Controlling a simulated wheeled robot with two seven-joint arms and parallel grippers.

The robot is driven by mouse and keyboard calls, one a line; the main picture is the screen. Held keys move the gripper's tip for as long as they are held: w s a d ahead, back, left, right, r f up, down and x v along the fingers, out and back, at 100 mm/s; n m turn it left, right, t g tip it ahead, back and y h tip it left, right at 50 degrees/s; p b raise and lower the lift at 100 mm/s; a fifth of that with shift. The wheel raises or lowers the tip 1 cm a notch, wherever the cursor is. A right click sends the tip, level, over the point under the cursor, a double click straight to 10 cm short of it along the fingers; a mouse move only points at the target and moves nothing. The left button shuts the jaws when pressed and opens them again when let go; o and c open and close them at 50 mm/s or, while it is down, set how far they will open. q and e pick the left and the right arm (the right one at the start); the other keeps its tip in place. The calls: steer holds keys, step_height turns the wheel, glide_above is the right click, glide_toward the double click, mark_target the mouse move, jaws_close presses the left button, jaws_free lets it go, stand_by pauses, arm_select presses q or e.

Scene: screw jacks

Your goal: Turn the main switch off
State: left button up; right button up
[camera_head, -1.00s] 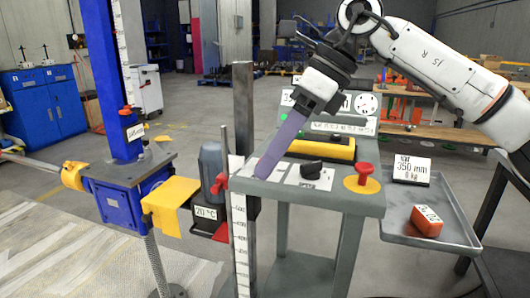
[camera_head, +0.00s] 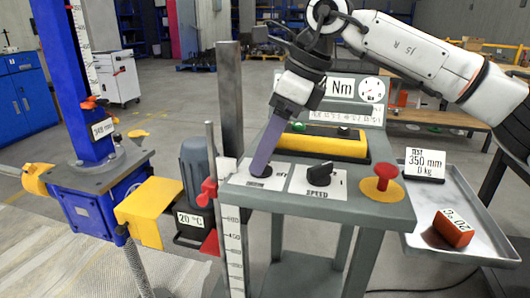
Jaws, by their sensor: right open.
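A grey console (camera_head: 370,213) stands in front of me. On its top, at the left, a white plate carries a black rotary knob (camera_head: 261,171), probably the main switch; its label is partly covered. My right gripper (camera_head: 262,160), with long purple fingers, reaches down from the upper right with its tips at this knob. The fingers overlap in the view, and whether they touch the knob cannot be told. The knob's setting is hidden. A second black knob (camera_head: 318,175) on a plate marked SPEED is just to the right. My left gripper is out of view.
A red mushroom button (camera_head: 382,178) on a yellow disc sits at the console's right. A yellow bar (camera_head: 322,145) with a green button lies behind.

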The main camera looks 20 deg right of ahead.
steer(key=shift+w+a+f, duration=0.15)
steer(key=shift+a+f, duration=0.05)
steer(key=shift+f, duration=0.3)
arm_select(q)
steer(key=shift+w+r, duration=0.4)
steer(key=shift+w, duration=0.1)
arm_select(e)
steer(key=c, duration=1)
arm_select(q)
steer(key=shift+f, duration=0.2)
arm_select(e)
steer(key=shift+c, duration=0.2)
